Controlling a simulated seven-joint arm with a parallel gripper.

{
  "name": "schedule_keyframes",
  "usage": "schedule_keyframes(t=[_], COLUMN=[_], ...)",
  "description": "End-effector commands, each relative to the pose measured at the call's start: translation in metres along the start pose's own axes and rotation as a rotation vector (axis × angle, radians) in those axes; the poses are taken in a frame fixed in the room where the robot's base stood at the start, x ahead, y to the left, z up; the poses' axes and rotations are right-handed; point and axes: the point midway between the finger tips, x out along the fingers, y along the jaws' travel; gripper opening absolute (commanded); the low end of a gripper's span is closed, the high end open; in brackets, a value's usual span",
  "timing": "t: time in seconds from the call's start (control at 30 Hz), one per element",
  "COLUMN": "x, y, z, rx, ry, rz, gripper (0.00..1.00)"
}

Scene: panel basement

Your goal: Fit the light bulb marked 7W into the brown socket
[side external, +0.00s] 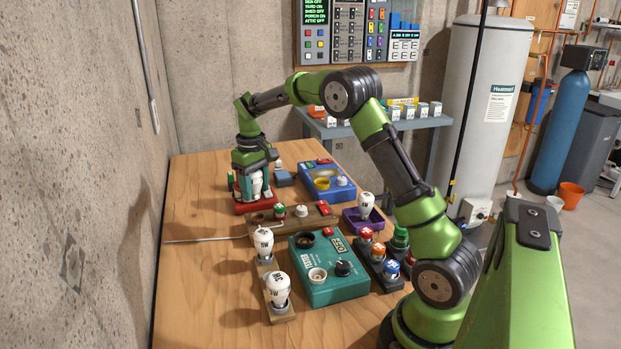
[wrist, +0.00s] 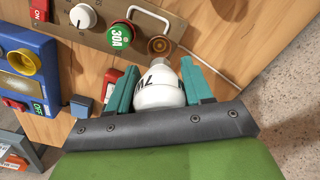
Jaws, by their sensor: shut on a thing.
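My gripper (wrist: 162,92) is shut on a white light bulb (wrist: 158,88) marked 7W, with its teal fingers on both sides of the glass. In the side external view my gripper (side external: 252,188) points down at the far left of the table, with the bulb (side external: 257,184) between its fingers. In the wrist view the brown socket (wrist: 159,46) sits in a wooden board, just beyond the bulb's base. The base partly overlaps the socket's edge in this view. I cannot tell whether they touch. The bulb's lower end is largely hidden.
A green 30A plug (wrist: 120,35) and a white knob (wrist: 83,16) stand beside the socket. A blue box (side external: 328,180), a teal box (side external: 329,269) and a purple tray (side external: 362,221) are close by. Other bulbs (side external: 278,289) stand on a wooden strip. A thin rod (side external: 205,240) lies left.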

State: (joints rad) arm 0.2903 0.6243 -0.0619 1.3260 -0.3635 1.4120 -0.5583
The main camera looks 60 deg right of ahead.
Motion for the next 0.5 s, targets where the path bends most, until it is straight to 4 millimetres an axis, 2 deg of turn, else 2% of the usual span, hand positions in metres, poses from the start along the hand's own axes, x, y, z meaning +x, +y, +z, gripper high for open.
schedule_keyframes(t=[0.17, 0.5], x=[0.011, 0.045], y=[0.002, 0.002], z=[-0.001, -0.001], rx=[0.005, 0.003], ry=[-0.002, -0.002], rz=[0.000, 0.000], gripper=[0.20, 0.20])
